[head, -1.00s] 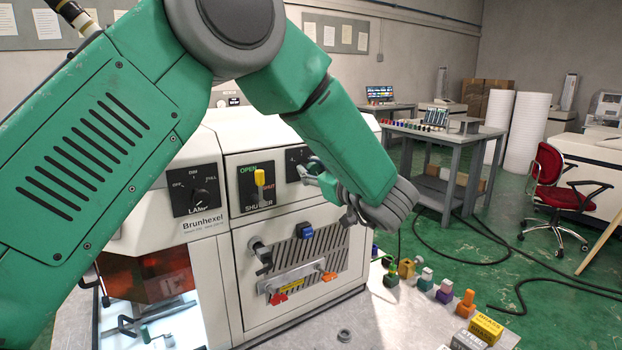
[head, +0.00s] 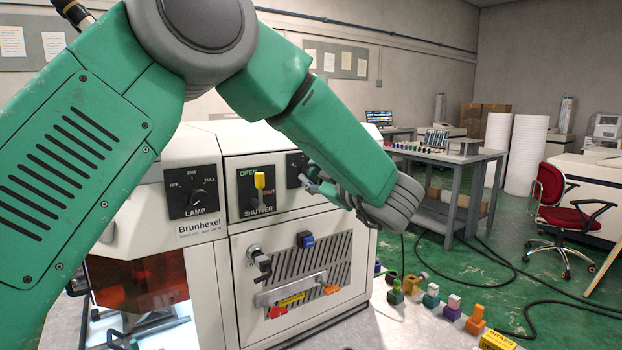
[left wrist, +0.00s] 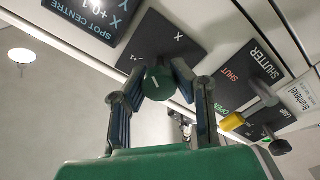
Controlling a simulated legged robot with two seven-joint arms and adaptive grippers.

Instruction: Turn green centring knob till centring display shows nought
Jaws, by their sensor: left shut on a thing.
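The green knob (left wrist: 160,84) sits on a black panel marked X in the left wrist view. A white index line shows on its face. My left gripper (left wrist: 163,92) is shut on the knob, one finger on each side. In the head view the left gripper (head: 313,180) is at the machine front, partly behind my own forearm, and the knob cannot be made out there. The spot centre display (left wrist: 92,16) is at the upper left of the left wrist view, cut by the frame edge. Its X line appears to read +0.1; the Y reading is cut off. My right gripper is not in view.
Beside the knob's panel are a yellow-tipped shutter lever (head: 260,182) and a lamp knob (head: 201,196). Several coloured blocks (head: 453,308) stand on the bench at the right.

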